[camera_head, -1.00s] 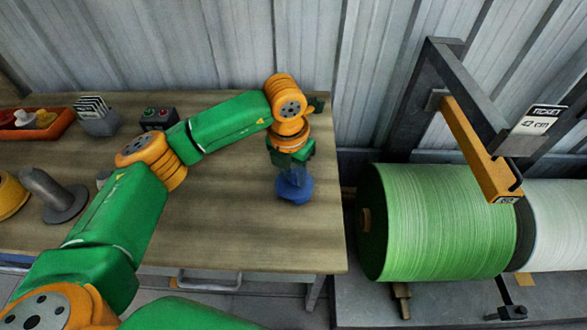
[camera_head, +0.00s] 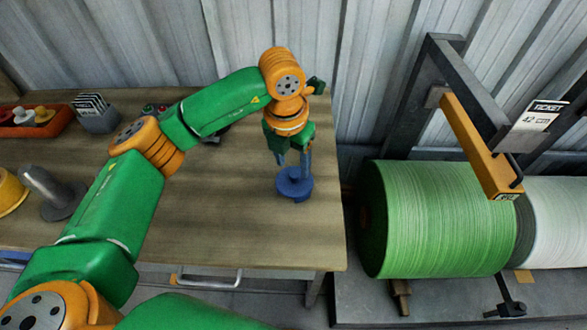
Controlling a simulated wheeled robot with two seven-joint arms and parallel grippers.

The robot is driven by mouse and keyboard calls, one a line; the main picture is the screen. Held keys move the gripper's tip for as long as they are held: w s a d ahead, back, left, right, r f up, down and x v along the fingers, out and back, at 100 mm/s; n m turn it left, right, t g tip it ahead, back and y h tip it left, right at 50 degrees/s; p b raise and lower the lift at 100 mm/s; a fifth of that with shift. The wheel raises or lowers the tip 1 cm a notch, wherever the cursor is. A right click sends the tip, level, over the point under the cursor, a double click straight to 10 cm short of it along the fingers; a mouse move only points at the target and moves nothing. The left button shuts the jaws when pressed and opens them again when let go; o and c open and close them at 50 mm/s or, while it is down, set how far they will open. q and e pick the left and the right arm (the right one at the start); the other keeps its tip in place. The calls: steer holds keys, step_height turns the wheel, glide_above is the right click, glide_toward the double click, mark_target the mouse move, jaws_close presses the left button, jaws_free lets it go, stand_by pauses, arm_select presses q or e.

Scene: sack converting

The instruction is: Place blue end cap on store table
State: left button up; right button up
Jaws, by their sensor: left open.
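The blue end cap (camera_head: 294,187) rests on the wooden store table (camera_head: 240,235), near its right end. It is a round flat disc with a raised middle part. My left gripper (camera_head: 292,166) points down right above the cap. Its two fingers are apart, with the tips close to the cap's raised part; whether they touch it I cannot tell. My right gripper is not in view.
Right of the table are a green roll (camera_head: 440,218) and a grey frame (camera_head: 420,95). The table's front middle is clear.

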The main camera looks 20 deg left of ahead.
mark_target(290, 186)
arm_select(q)
step_height(290, 186, up, 9)
steer(key=s, duration=0.1)
steer(key=shift+f, duration=0.2)
steer(key=shift+a, duration=0.1)
